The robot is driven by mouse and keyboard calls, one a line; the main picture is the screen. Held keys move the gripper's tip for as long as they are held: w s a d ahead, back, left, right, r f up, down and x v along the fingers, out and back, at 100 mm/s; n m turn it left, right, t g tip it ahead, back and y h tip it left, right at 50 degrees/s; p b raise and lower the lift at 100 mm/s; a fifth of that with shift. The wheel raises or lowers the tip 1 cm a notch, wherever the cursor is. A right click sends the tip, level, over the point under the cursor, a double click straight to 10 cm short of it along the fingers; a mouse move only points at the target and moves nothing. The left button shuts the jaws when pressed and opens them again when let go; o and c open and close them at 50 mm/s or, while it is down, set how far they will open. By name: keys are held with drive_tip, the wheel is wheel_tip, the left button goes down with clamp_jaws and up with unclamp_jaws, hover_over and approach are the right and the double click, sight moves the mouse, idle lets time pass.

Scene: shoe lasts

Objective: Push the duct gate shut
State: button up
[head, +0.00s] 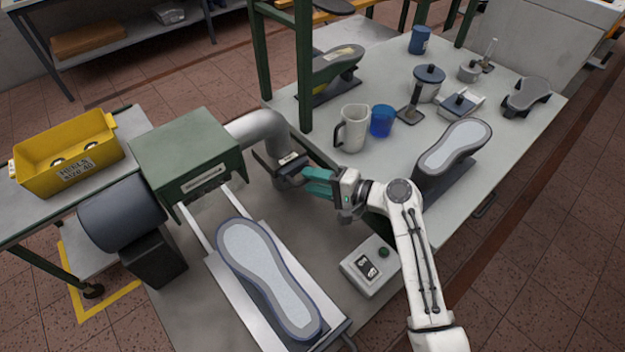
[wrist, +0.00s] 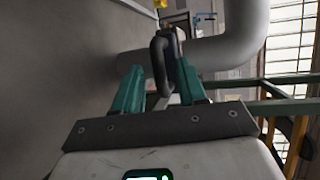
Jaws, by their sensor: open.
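The grey duct (head: 258,132) bends out of the green hooded machine in the head view and crosses the wrist view (wrist: 240,45). The duct gate (head: 272,166) is a dark plate at the duct's lower end, with a small pale label. A dark loop handle (wrist: 158,62) stands upright in the wrist view. My gripper (head: 304,181), with teal fingers, is right of the gate in the head view. In the wrist view the gripper (wrist: 159,74) is open, with the handle between its fingertips. I cannot tell whether they touch. The fingers partly hide the gate.
A white pitcher (head: 352,128) and a blue cup (head: 381,120) stand behind my gripper. A shoe last (head: 455,150) is at right. A control box (head: 370,265) sits in front. The green post (head: 304,70) rises close behind the duct.

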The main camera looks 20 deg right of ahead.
drive_tip(key=b+v, duration=0.1)
drive_tip(key=v, duration=0.9)
idle(0.3)
